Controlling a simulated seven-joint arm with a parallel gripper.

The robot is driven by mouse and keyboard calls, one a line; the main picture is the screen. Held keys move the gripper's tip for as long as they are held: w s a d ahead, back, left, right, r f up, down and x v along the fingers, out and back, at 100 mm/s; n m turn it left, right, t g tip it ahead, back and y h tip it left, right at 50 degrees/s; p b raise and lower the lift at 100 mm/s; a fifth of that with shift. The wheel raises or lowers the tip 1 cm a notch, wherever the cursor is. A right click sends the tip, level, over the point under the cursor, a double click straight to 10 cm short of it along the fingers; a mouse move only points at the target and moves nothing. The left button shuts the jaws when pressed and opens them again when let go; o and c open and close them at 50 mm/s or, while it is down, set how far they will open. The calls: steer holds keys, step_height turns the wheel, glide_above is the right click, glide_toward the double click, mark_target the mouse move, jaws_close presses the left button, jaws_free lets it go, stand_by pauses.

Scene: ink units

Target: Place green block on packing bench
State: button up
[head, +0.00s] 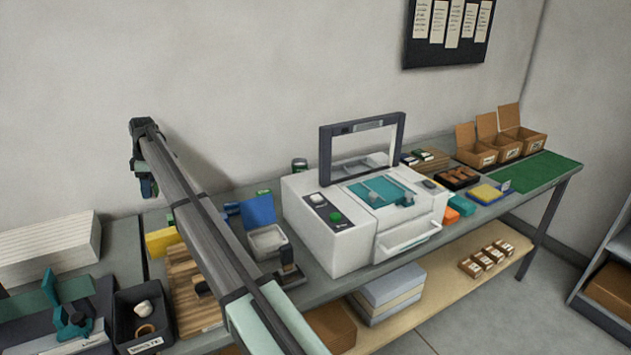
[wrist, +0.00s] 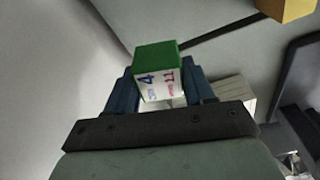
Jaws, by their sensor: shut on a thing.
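The green block (wrist: 157,60) has a green top and white sides with printed marks, in the wrist view. My gripper (wrist: 160,90) is shut on it, with one dark blue finger on each side. In the head view my gripper (head: 148,188) hangs at the end of my raised arm, at the left in front of the wall; I cannot make out the block there. The long grey bench (head: 325,280) runs below. At its right end lie a green mat (head: 535,172) and open cardboard boxes (head: 508,140). I cannot tell which part is the packing bench.
A white machine (head: 345,240) with a raised lid frame stands mid-bench. To its left are a blue-lidded box (head: 267,238), a wooden slatted board (head: 185,285), a dark waste bin (head: 125,310) and a white stack (head: 45,250).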

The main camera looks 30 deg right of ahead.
steer(key=s+d+n, duration=0.2)
steer(key=d+n, duration=0.1)
steer(key=d, duration=1.1)
steer(key=shift+s+d+g, duration=0.3)
steer(key=shift+s, duration=0.05)
steer(key=shift+f, duration=5)
steer(key=o, duration=1)
steer(key=shift+f, duration=0.1)
